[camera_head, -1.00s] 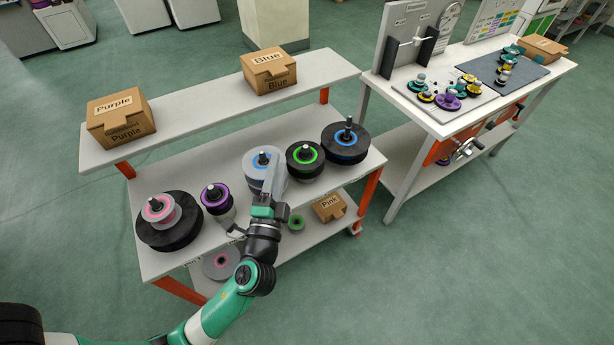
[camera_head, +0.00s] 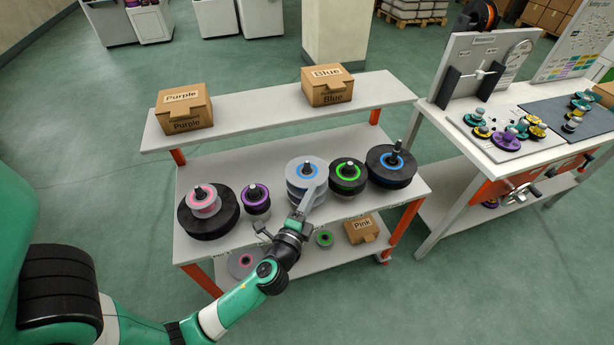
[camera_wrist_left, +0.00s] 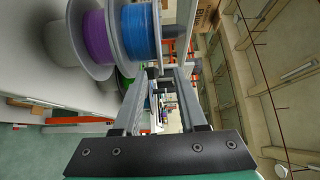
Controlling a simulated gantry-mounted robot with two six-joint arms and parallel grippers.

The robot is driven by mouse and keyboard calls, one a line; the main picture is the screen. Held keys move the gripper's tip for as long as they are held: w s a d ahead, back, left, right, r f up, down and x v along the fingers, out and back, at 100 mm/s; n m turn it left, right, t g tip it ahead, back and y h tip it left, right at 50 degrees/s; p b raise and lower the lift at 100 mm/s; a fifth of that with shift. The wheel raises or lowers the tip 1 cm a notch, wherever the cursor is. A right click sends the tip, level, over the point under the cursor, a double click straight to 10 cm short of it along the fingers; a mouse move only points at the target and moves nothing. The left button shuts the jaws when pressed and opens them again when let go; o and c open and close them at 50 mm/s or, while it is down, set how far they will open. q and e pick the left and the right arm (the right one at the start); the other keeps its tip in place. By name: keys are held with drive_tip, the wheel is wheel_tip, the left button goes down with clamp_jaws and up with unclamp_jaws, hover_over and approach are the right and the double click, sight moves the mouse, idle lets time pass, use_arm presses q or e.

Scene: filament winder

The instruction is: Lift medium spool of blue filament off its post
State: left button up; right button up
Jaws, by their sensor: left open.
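The medium spool of blue filament (camera_head: 308,170) has grey flanges and a blue ring. It sits on its post in the middle of the spool row on the cart shelf. In the left wrist view the blue filament (camera_wrist_left: 140,32) shows between grey flanges, just beyond and left of the fingertips. My left gripper (camera_head: 314,190) is at the front right side of this spool in the head view. Its fingers (camera_wrist_left: 164,78) are open, with nothing held between them. I cannot tell whether a finger touches the spool. My right gripper is not in view.
A purple spool (camera_head: 256,200) stands left and a black spool with a green ring (camera_head: 347,175) close right. A large black spool with a blue ring (camera_head: 391,167) is at the right end, a pink-ringed spool (camera_head: 204,200) at the left. Boxes stand on the upper shelf (camera_head: 245,118).

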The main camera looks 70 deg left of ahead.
sight(320, 184)
use_arm(q)
drive_tip(key=x, duration=0.5)
drive_tip(key=shift+w+d+r+b, duration=0.1)
drive_tip(key=shift+w+d+b, duration=0.15)
drive_tip(key=shift+w+b, duration=0.15)
clamp_jaws()
idle(0.9)
